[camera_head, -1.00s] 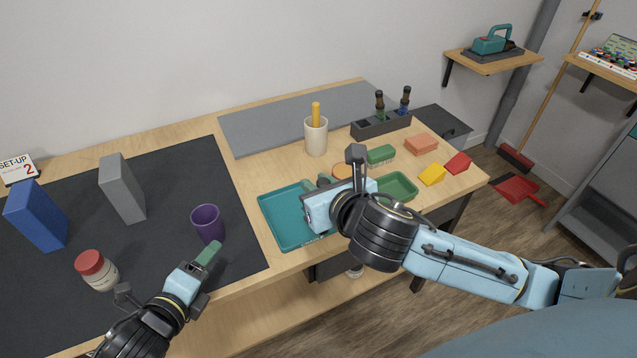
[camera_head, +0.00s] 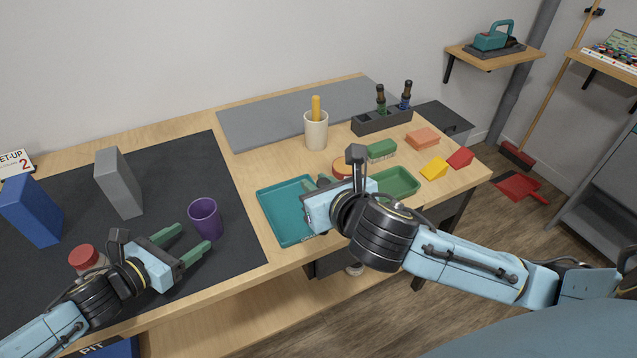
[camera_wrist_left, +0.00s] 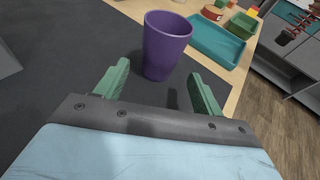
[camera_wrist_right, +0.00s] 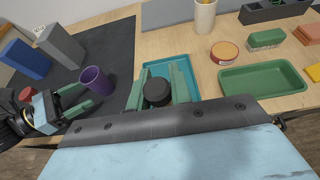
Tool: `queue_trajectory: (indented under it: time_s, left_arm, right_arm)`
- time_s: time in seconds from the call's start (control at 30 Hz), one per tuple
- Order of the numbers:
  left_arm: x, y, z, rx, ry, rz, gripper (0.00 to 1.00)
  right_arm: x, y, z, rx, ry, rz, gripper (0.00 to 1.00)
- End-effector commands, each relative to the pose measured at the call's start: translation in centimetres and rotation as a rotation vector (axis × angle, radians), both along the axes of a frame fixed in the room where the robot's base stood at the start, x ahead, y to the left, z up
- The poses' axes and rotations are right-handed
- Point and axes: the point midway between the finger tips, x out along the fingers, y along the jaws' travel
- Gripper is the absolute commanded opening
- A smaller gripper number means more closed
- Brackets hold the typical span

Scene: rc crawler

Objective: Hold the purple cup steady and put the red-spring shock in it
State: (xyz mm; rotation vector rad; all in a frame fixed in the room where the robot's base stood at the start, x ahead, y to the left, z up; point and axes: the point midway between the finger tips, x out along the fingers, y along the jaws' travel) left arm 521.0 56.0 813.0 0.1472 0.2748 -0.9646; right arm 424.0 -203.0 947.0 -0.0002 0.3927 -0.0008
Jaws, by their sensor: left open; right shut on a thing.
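The purple cup (camera_head: 205,218) stands upright on the black mat (camera_head: 225,262), near its right edge. My left gripper (camera_head: 194,237) is open just in front of the cup. In the left wrist view the cup (camera_wrist_left: 166,45) stands ahead of the spread green fingers, not clasped. My right gripper (camera_wrist_right: 160,88) is shut on a dark, round-ended piece (camera_wrist_right: 157,92) above the teal tray (camera_head: 268,213). In the left wrist view this held piece shows a red coil, the red-spring shock (camera_wrist_left: 285,37). In the head view my right gripper hides it.
A grey block (camera_head: 119,184), a blue block (camera_head: 32,210) and a red-lidded jar (camera_head: 84,258) stand on the mat's left. A grey rack (camera_head: 372,127) holds two other shocks. A green tray (camera_head: 398,183) and a beige holder (camera_head: 316,131) stand on the right.

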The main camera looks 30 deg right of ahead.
Motion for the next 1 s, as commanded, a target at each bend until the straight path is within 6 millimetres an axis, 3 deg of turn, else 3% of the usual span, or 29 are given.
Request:
queue_trajectory:
  time_s: [0.1,0.37,0.83,1.0]
  left_arm:
    - [1.0,-1.6,-0.9,0.000,-0.002,-0.002,0.68]
    - [2.7,-3.9,-1.7,0.000,0.000,0.000,0.68]
    - [3.2,-4.7,-1.8,0.000,0.002,0.002,0.68]
    - [3.2,-4.7,-1.8,0.000,0.002,0.002,0.49]
  right_arm:
    - [0.0,0.0,-1.5,0.000,0.000,0.000,0.00]
    - [0.0,0.0,-3.1,0.000,0.000,0.000,0.00]
    - [0.0,0.0,-3.4,0.000,-0.001,0.000,0.00]
    - [0.0,0.0,-3.4,0.000,-0.001,0.000,0.00]
